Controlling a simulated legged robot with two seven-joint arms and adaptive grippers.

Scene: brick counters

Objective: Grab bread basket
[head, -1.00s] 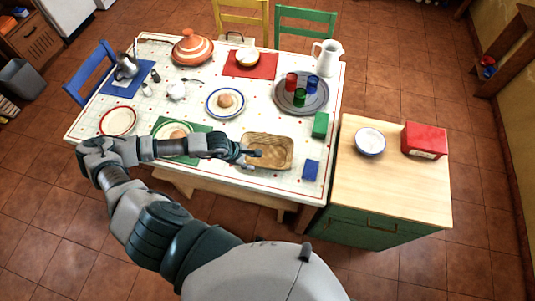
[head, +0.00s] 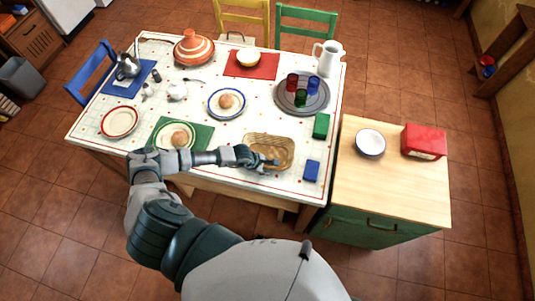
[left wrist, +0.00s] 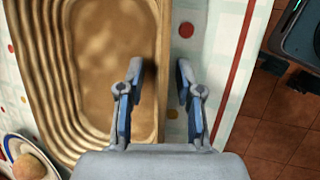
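The bread basket (head: 260,142) is a tan, oval-cornered wicker tray with ridged walls, on the front part of the table. It looks empty. My left gripper (head: 268,163) is at the basket's front edge. In the left wrist view, the basket (left wrist: 105,60) fills the left half. My left gripper (left wrist: 158,85) is open there, one finger over the basket's inside and the other outside its rim above the tablecloth. The rim passes between the fingers, which do not close on it. My right gripper is not in view.
A plate with a bread roll on a green mat (head: 200,137) lies left of the basket. A blue box (head: 311,171) and a green box (head: 321,125) are to its right. A round grey tray (head: 290,106) with coloured cups stands behind. A wooden-topped cabinet (head: 385,190) adjoins on the right.

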